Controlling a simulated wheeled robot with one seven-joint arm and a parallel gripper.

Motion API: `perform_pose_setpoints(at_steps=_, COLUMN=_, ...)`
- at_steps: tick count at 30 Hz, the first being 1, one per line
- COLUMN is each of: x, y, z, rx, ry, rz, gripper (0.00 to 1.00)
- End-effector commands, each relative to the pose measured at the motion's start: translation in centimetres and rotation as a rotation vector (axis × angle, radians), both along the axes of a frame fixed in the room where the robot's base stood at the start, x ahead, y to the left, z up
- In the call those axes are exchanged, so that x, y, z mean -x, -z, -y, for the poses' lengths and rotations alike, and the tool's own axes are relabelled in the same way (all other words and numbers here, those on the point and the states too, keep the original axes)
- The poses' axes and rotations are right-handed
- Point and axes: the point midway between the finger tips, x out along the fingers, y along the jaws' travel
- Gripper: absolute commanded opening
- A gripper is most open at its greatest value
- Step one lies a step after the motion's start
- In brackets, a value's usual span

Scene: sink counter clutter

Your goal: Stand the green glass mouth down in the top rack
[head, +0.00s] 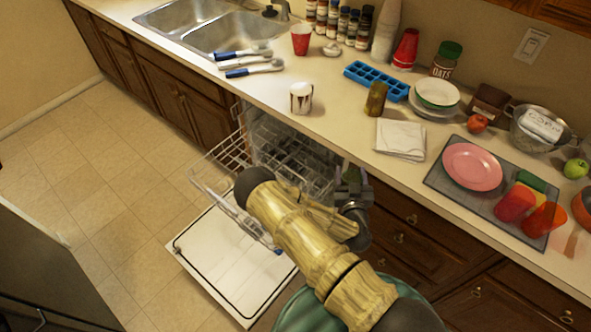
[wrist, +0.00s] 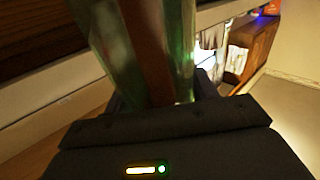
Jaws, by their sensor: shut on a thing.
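The green glass (wrist: 115,40) fills the upper middle of the wrist view, clear green with a brown band showing through it. My gripper (wrist: 155,98) is shut on it. In the head view my gripper (head: 353,188) is beside the counter's front edge, right of the open dishwasher; the glass is mostly hidden there, and which end is down is unclear. The top rack (head: 222,168) is a wire rack pulled out of the dishwasher, left of my gripper, partly covered by my arm.
The dishwasher door (head: 215,255) lies open below the rack. On the counter are a white cup (head: 301,97), an amber glass (head: 376,99), a blue ice tray (head: 377,80), folded cloth (head: 401,139) and a grey mat (head: 446,187) with a pink plate (head: 473,167). The floor at left is clear.

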Motion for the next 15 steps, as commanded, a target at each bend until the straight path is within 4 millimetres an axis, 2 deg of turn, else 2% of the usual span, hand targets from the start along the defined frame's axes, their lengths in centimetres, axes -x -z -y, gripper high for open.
perform_pose_setpoints(at_steps=8, x=-0.1, y=0.4, z=-0.1, rx=-0.001, ry=0.000, rz=0.001, gripper=0.28)
perform_pose_setpoints(at_steps=11, x=-0.5, y=1.5, z=-0.4, rx=-0.003, ry=0.003, rz=0.002, gripper=0.28)
perform_pose_setpoints(at_steps=15, x=-1.4, y=4.1, z=-1.2, rx=-0.005, ry=0.005, rz=0.004, gripper=0.28)
